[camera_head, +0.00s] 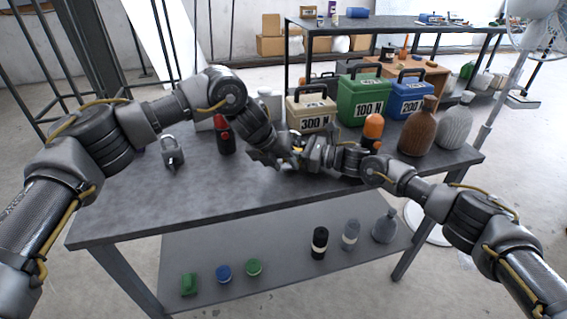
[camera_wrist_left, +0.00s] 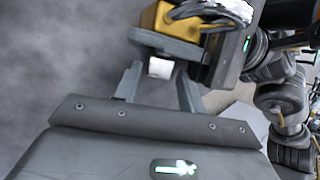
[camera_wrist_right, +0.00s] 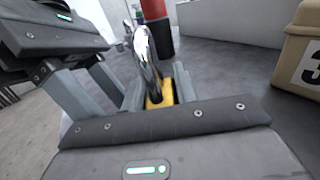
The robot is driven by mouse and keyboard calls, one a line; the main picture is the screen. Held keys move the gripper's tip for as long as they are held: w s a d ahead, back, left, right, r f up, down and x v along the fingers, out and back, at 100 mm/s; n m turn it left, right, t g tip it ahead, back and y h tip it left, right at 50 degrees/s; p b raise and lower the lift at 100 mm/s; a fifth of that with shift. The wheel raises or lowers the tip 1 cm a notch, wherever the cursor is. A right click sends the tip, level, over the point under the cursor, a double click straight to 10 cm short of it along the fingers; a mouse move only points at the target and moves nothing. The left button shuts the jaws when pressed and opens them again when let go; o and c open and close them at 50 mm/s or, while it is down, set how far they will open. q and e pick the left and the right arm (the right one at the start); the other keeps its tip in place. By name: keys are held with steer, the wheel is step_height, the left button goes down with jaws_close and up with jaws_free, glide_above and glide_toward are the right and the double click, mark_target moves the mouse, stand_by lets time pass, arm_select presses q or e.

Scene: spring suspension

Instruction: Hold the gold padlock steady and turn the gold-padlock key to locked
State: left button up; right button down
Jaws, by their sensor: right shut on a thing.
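The gold padlock (camera_wrist_right: 158,95) is held between the fingers of my right gripper (camera_wrist_right: 158,92), its silver shackle (camera_wrist_right: 146,50) rising above them. It also shows in the left wrist view (camera_wrist_left: 160,18), with the right gripper's fingers across it. A small pale piece that looks like the key (camera_wrist_left: 160,68) sticks out of the padlock toward my left gripper (camera_wrist_left: 158,82). The left fingers are apart, one on each side of this piece, with visible gaps. In the head view the left gripper (camera_head: 280,156) meets the right one above the table; the padlock is mostly hidden there.
The grey table (camera_head: 190,200) has free room at front left. Behind the grippers stand a beige 300 N box (camera_head: 312,118), a green 100 N box (camera_head: 365,100) and a blue 200 N box (camera_head: 410,100).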

arm_select(q)
steer(key=c, duration=0.7)
steer(key=shift+a+f+h, duration=0.1)
steer(key=shift+a+h, duration=0.1)
steer(key=shift+h, duration=0.4)
steer(key=o, duration=0.7)
steer(key=shift+d, duration=0.1)
steer(key=v, duration=1.2)
steer(key=shift+w, duration=0.2)
steer(key=shift+c, duration=0.4)
